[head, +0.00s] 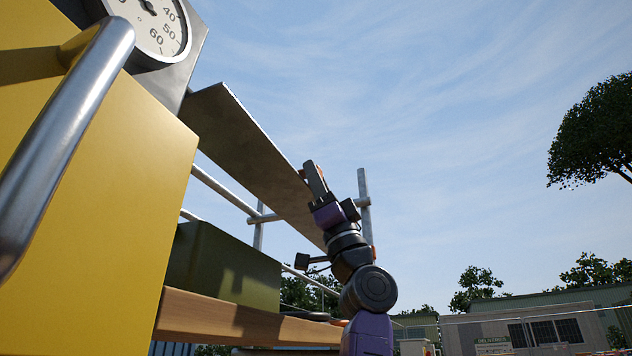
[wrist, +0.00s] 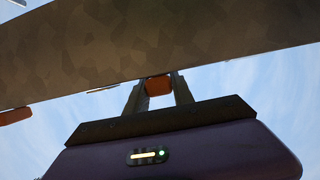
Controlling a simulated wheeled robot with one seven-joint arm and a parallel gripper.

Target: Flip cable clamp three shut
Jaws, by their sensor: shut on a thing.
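My gripper (head: 314,180) is raised at the outer edge of a grey metal tray (head: 250,150) in the head view. In the wrist view its two fingers (wrist: 158,92) reach up to the tray's edge (wrist: 150,50) and are shut on a small orange piece, which looks like a cable clamp (wrist: 158,84). A second orange piece (wrist: 15,116) sticks out under the tray's edge at the far left, apart from my gripper. The clamps' upper parts are hidden by the tray. I cannot tell which clamp is number three, or whether the held one is open.
A yellow cabinet (head: 130,150) with a metal handle (head: 60,145) and a round gauge (head: 155,25) fills the left. A dark green box (head: 222,265) stands on a wooden plank (head: 240,318) below the tray. Scaffold pipes (head: 364,205) rise behind my gripper. Open sky lies to the right.

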